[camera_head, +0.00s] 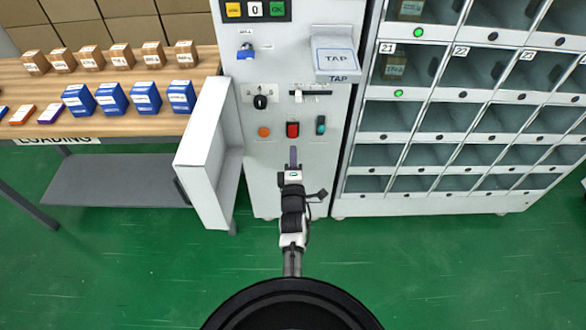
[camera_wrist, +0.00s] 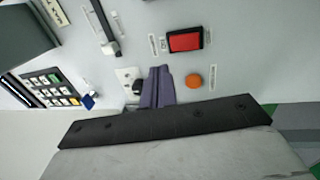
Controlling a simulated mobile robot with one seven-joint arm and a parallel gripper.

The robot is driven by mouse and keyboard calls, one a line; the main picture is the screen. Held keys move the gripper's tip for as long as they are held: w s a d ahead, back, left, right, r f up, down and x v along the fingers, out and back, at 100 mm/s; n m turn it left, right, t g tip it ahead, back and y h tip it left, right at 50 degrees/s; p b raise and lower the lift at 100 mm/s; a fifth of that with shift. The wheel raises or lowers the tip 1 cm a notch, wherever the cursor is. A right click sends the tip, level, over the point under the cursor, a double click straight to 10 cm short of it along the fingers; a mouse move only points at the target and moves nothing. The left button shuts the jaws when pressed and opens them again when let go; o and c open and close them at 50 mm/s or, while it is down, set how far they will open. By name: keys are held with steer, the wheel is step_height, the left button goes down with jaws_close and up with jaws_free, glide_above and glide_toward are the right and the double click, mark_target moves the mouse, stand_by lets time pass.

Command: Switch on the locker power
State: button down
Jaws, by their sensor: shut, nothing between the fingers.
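The grey control panel (camera_head: 275,70) fills the middle of the head view. It carries a red rocker-style switch (camera_head: 292,129), an orange round button (camera_head: 263,132), a teal switch (camera_head: 321,125), a black knob (camera_head: 260,102) and a slide lever (camera_head: 298,97). Labels are too small to read, so I cannot tell which is the locker power. My gripper (camera_head: 293,155) is shut and empty, just below the red switch in the picture. In the wrist view my purple fingertips (camera_wrist: 160,72) appear between the black knob (camera_wrist: 131,83) and the orange button (camera_wrist: 193,82), with the red switch (camera_wrist: 185,41) above. Contact is not evident.
An open white panel door (camera_head: 206,150) juts out left of my arm. A TAP box (camera_head: 334,55) protrudes at upper right, and a blue padlock (camera_head: 246,52) hangs upper left. Lockers (camera_head: 399,93) stand right; a table (camera_head: 72,128) with boxes stands left. Green floor is clear in front.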

steer(key=shift+s+r, duration=0.2)
steer(key=shift+s, duration=0.6)
steer(key=shift+s+r, duration=0.15)
steer(key=shift+s, duration=0.65)
steer(key=shift+s+r, duration=0.2)
steer(key=shift+s, duration=0.6)
steer(key=shift+f, duration=0.1)
